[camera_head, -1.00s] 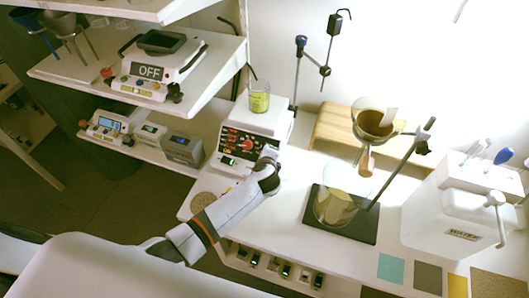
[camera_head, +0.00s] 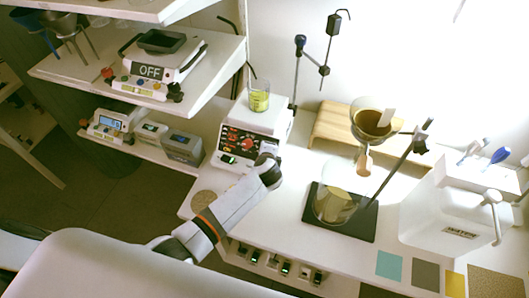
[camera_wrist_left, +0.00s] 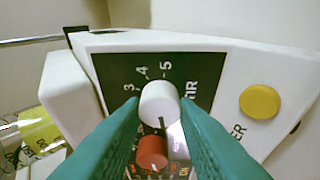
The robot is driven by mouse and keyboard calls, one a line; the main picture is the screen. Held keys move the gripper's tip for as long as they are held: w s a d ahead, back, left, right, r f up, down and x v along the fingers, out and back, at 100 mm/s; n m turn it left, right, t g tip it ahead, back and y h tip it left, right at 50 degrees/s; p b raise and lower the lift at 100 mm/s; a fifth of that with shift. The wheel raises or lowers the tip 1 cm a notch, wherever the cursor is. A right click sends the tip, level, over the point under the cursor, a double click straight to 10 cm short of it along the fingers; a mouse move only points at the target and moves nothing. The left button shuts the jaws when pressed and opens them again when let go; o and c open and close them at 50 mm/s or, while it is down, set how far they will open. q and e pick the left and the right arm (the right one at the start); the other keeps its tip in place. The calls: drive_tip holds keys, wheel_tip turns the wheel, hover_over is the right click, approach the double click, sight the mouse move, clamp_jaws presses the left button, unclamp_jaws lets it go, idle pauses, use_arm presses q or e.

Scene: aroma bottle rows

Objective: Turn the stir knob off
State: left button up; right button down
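The stirrer (camera_head: 250,138) is a white unit with a dark front panel, standing at the left end of the white bench. In the left wrist view, a round white knob (camera_wrist_left: 160,104) sits beside the numbers 3, 4, 5 and a partly hidden label ending in "TIR". My left gripper (camera_wrist_left: 160,100) has its teal fingertips against both sides of this knob. A red knob (camera_wrist_left: 152,152) lies just below it, partly behind the fingers. In the head view my left gripper (camera_head: 266,160) is at the panel's lower right and hides that part. My right gripper is out of view.
A glass beaker (camera_head: 259,96) stands on the stirrer. A yellow button (camera_wrist_left: 260,101) is right of the white knob. A funnel (camera_head: 371,122) hangs over a beaker on a black plate (camera_head: 360,225). A shelf on the left holds a balance marked OFF (camera_head: 150,71).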

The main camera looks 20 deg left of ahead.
use_arm(q)
drive_tip(key=o, duration=0.4)
drive_tip(key=v, duration=1.2)
